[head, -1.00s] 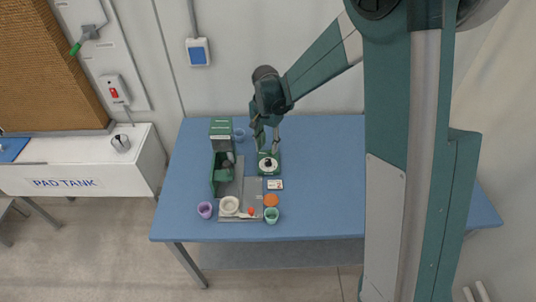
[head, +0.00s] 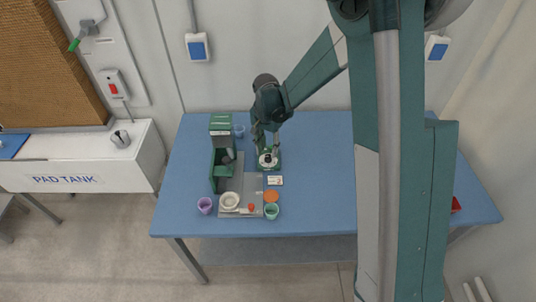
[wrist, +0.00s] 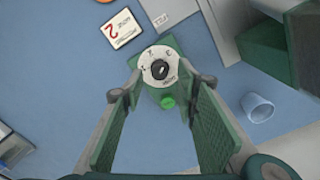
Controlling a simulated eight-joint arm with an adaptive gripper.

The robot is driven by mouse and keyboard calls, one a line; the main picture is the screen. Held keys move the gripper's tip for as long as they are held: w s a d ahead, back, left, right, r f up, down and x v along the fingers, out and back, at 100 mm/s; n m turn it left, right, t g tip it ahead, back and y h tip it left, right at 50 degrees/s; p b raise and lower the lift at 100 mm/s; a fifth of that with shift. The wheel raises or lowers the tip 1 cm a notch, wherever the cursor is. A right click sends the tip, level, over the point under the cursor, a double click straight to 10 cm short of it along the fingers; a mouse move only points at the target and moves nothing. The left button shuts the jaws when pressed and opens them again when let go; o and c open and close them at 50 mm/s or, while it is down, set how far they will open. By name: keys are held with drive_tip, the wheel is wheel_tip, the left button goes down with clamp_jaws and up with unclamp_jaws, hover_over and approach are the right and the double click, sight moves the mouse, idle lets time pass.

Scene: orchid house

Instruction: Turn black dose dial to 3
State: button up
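The black dose dial (wrist: 160,70) is a small round knob at the centre of a white disc (wrist: 146,62) with markings around it. The disc sits on a green base (wrist: 152,94) with a round green knob (wrist: 167,102) on one side. In the head view the white disc (head: 264,161) is on the blue table, partly hidden by my gripper (head: 265,145). In the wrist view my gripper (wrist: 160,82) is open, with its fingers on either side of the dial and nothing between them. Contact cannot be told. The dial's exact setting is too small to read.
A white card with a red 2 (wrist: 124,30) lies beside the dial. A green dispenser-like box (head: 221,180), a blue cup (wrist: 257,107), a purple cup (head: 205,205), a mint cup (head: 271,212) and a white bowl (head: 229,201) stand nearby. The table's right side is mostly clear.

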sight(268, 155)
drive_tip(key=shift+f, duration=1.65)
drive_tip(key=shift+c, duration=0.5)
drive_tip(key=c, duration=0.8)
